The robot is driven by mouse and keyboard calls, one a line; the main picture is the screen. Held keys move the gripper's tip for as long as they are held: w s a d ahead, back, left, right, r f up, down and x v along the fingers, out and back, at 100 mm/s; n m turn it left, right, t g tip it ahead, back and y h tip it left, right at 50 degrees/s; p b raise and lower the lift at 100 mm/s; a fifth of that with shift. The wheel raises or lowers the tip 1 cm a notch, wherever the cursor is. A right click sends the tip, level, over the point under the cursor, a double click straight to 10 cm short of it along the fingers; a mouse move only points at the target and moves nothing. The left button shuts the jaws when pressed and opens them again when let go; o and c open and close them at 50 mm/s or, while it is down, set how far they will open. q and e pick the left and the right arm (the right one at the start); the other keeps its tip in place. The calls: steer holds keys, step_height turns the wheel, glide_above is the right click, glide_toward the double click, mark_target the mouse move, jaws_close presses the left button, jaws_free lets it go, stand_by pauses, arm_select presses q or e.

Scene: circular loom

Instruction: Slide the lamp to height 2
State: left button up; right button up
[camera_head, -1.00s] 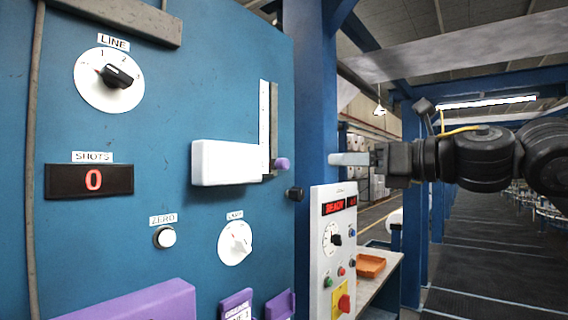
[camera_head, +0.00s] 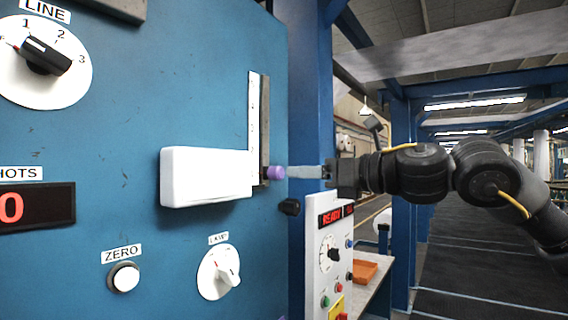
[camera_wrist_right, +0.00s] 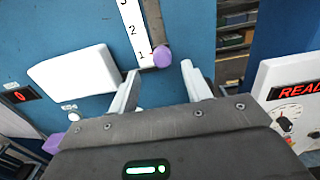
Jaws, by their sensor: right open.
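The lamp is a white block (camera_head: 205,177) on the blue panel, with a purple knob (camera_head: 276,172) at its right, on a vertical slot beside a white scale (camera_head: 254,125). In the right wrist view the purple knob (camera_wrist_right: 162,57) is level with the mark 1 on the scale (camera_wrist_right: 133,32), with 2 and 3 above. My right gripper (camera_head: 292,172) points left at the knob, its fingertips close to it. In the right wrist view my right gripper (camera_wrist_right: 160,75) is open, with the knob ahead between the fingertips. I cannot tell whether they touch it. My left gripper is not in view.
Below the lamp are a white dial (camera_head: 219,271) and a ZERO button (camera_head: 124,277). A white control box (camera_head: 329,250) and an orange tray (camera_head: 364,272) stand at the lower right.

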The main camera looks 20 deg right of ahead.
mark_target(282, 171)
steer(key=p+x, duration=0.1)
steer(key=x, duration=0.4)
steer(key=shift+w+d+p, duration=0.1)
steer(key=shift+w+p, duration=0.1)
steer(key=shift+p, duration=0.2)
steer(key=shift+w+a, duration=0.2)
steer(key=shift+a, duration=0.1)
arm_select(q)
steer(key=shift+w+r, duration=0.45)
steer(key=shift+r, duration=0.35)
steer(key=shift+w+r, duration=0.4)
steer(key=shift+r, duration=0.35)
arm_select(e)
steer(key=shift+w+a+f, duration=0.1)
steer(key=shift+w, duration=0.15)
steer(key=shift+s, duration=0.1)
jaws_close()
